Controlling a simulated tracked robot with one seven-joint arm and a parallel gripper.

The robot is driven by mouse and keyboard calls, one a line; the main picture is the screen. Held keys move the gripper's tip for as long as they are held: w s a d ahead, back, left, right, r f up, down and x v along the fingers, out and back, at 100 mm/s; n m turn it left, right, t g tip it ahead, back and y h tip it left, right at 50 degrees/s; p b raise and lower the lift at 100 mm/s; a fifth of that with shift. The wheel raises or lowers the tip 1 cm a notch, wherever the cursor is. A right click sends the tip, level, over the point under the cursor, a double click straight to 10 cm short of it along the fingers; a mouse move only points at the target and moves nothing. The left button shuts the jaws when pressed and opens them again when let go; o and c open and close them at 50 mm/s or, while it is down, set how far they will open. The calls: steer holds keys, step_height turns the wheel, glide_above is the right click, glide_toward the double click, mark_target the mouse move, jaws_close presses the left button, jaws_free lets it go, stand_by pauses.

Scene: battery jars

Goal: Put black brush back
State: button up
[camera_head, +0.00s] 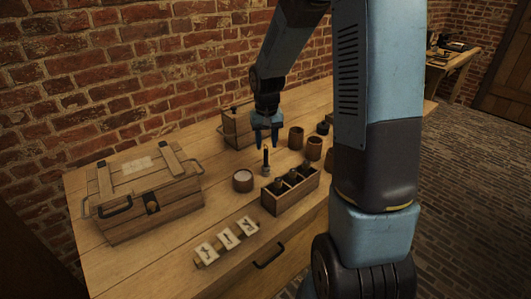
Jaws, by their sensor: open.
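A slim dark upright piece with a lighter foot (266,161) stands on the table; it may be the black brush, but it is too small to tell. My gripper (265,145) points down with its two fingers apart, and nothing shows between them. Its fingertips appear just above the top of the slim piece; whether they touch cannot be told. A wooden compartment box (284,206) stands in front and to the right of it, with several dark items in its slots.
A pale-topped round jar (243,180) stands left of the slim piece. Brown jars (296,138) stand behind to the right. A small wooden case (235,130) is behind my gripper. A large chest (150,215) fills the left; marked cards (227,240) lie in front.

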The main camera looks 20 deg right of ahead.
steer(key=s+r+t, duration=0.1)
steer(key=s+r, duration=0.5)
steer(key=r, duration=0.3)
steer(key=s+r+t, duration=0.2)
steer(key=s+r, duration=0.3)
steer(key=r, duration=0.4)
steer(key=s+r+t, duration=0.1)
steer(key=s+r, duration=0.1)
steer(key=s, duration=0.5)
steer(key=s+r+n+t, duration=0.1)
steer(key=s+r, duration=0.1)
steer(key=s, duration=0.5)
steer(key=shift+s+r+n, duration=0.2)
steer(key=shift+r+n, duration=0.05)
steer(key=shift+n, duration=0.05)
